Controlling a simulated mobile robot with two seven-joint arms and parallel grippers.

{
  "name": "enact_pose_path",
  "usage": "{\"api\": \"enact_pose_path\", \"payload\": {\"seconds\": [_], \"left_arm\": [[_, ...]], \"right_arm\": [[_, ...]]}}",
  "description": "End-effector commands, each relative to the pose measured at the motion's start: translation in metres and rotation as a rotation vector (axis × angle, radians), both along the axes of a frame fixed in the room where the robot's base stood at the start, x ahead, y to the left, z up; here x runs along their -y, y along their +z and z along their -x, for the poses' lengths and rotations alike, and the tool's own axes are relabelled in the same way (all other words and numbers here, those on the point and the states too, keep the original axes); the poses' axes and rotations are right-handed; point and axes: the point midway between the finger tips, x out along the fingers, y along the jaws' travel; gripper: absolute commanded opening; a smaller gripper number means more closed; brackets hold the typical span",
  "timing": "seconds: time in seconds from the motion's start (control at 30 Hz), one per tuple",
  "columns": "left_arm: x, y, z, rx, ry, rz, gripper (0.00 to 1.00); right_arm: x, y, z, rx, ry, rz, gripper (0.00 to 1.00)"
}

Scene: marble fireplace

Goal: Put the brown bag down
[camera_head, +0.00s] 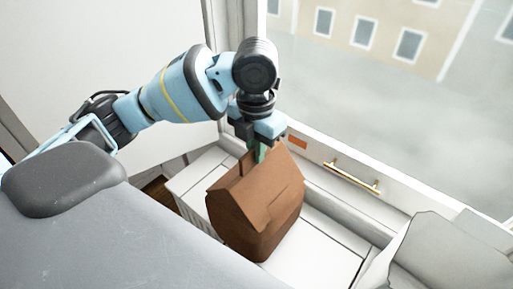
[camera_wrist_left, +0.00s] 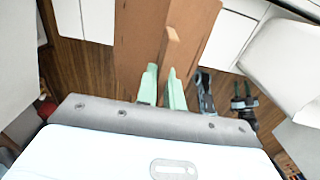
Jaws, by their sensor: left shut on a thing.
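The brown bag (camera_head: 255,205) hangs upright from my left gripper (camera_head: 262,152) in the head view, over a low white surface (camera_head: 318,250) beneath the window. I cannot tell whether its base touches that surface. My left gripper is shut on the top of the bag, with green fingertips at its upper edge. In the left wrist view the bag (camera_wrist_left: 150,35) fills the upper middle, beyond the green fingers (camera_wrist_left: 162,88). The bag hides part of the white surface.
A window frame with a gold handle (camera_head: 352,178) runs behind the bag. A light grey object (camera_head: 450,255) stands at the lower right. The white surface is bare right of the bag. Wooden floor (camera_wrist_left: 80,70) shows beside it, and dark parts at the right of the wrist view are unclear.

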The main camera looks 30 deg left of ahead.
Motion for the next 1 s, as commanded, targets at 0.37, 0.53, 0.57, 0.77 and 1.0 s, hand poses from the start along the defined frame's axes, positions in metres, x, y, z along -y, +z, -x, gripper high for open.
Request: {"api": "enact_pose_path", "payload": {"seconds": [0.37,0.53,0.57,0.77,1.0], "left_arm": [[-0.0001,-0.0019,-0.0004,0.004,0.001,0.001,0.00],[-0.0002,-0.0042,-0.0002,0.003,0.001,-0.001,0.21],[-0.0002,-0.0042,-0.0002,0.003,0.001,-0.001,0.25],[-0.0001,-0.0043,-0.0002,0.002,0.001,-0.001,0.31],[0.0003,0.0024,-0.0005,0.004,0.001,0.001,0.31]], "right_arm": [[0.0000,0.0006,-0.0006,0.001,0.000,0.000,0.36],[0.0001,0.0006,-0.0006,0.002,0.001,0.000,0.36],[0.0001,0.0006,-0.0006,0.002,0.001,0.000,0.36],[0.0004,0.0005,-0.0006,0.001,0.001,0.001,0.36],[0.0012,0.0010,-0.0010,0.003,0.003,0.003,0.36]]}}
